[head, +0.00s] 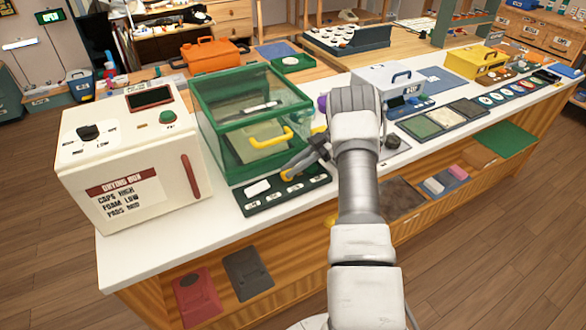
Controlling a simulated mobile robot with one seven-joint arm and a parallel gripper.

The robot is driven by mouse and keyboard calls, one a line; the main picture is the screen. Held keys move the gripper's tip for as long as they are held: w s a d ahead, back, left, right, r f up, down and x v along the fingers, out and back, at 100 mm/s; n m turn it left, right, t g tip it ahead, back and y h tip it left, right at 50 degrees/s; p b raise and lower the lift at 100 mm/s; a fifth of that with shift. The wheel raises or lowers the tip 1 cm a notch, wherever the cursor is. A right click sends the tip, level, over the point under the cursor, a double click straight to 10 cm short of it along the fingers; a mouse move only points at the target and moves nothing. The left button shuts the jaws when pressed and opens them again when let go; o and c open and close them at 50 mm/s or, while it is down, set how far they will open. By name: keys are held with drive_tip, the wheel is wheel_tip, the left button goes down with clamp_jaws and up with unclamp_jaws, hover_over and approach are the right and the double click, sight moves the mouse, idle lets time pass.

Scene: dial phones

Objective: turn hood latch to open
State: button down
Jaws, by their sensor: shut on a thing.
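The hood is a green-framed clear box (213,137) on the white counter, left of my arm. Its front carries a yellow bar handle (270,138), and its lid looks shut. A pale object shows inside the hood.
A cream drying box (130,160) with a red handle stands left of the hood. A dark tray (262,203) with a white block lies in front of the hood, below my gripper. A white case (388,78) and dark panels (425,123) lie to the right.

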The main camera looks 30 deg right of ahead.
drive_tip(key=shift+a, duration=0.15)
drive_tip(key=c, duration=0.8)
unclamp_jaws()
drive_tip(key=shift+r, duration=0.1)
drive_tip(key=r, duration=0.3)
drive_tip(key=d+r, duration=0.1)
drive_tip(key=shift+s+r+p, duration=0.35)
drive_tip(key=shift+s+r, duration=0.05)
drive_tip(key=s+d+r, duration=0.2)
drive_tip(key=s+d+r+p, duration=0.1)
drive_tip(key=s+d+r, duration=0.1)
drive_tip(key=s, duration=0.1)
drive_tip(key=s+d+r, duration=0.2)
drive_tip(key=d, duration=0.1)
drive_tip(key=shift+s, duration=0.4)
